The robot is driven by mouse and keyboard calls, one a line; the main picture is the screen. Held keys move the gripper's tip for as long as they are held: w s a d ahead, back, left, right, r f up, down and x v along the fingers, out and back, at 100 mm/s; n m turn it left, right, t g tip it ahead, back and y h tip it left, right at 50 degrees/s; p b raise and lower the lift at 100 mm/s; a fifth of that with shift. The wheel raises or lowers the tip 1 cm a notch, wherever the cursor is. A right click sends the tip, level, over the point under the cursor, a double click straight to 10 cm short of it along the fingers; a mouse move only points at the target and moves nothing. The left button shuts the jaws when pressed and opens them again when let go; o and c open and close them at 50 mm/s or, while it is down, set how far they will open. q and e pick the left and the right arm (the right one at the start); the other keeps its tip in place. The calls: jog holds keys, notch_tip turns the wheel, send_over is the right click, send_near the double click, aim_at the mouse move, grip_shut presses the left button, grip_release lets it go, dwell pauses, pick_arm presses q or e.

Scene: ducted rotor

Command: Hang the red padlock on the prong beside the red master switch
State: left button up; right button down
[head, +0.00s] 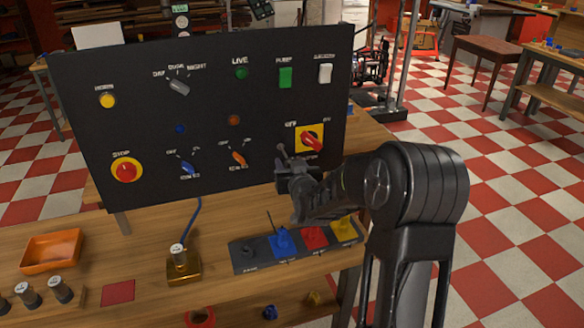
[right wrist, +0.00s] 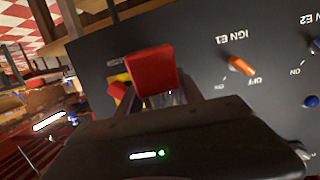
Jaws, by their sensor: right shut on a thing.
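The red master switch (head: 312,139) is a red knob on a yellow plate at the lower right of the black panel. It shows partly in the right wrist view (right wrist: 117,91), behind the held padlock. My right gripper (head: 289,166) is in front of the panel, just below and left of the switch. In the right wrist view the gripper (right wrist: 155,92) is shut on the red padlock (right wrist: 150,70), whose block-shaped red body stands between the fingers. In the head view the padlock is hidden by the gripper. I cannot make out the prong clearly. My left gripper is not in view.
The black panel (head: 215,115) stands on the wooden bench (head: 215,225) with several switches and buttons. A dark tray (head: 243,267) with blue, red and yellow pieces lies below my right arm. An orange bin (head: 52,251) and a brass-coloured stand (head: 184,267) are at left.

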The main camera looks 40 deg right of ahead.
aim_at(286, 156)
jog(key=shift+r+p+x, duration=0.1)
jog(key=shift+p+x, duration=0.1)
jog(key=shift+x, duration=0.65)
jog(key=shift+r+p+x, duration=0.15)
jog(key=shift+p+x, duration=0.05)
jog(key=shift+x, duration=0.65)
jog(key=shift+w+a+f+b, duration=0.1)
jog(key=shift+w+f+b, duration=0.25)
jog(key=shift+b, duration=0.2)
jog(key=shift+w+f+b, duration=0.25)
jog(key=shift+w+b, duration=0.05)
jog(key=shift+b, duration=0.4)
jog(key=c, duration=0.7)
grip_release()
jog(key=shift+s, duration=0.1)
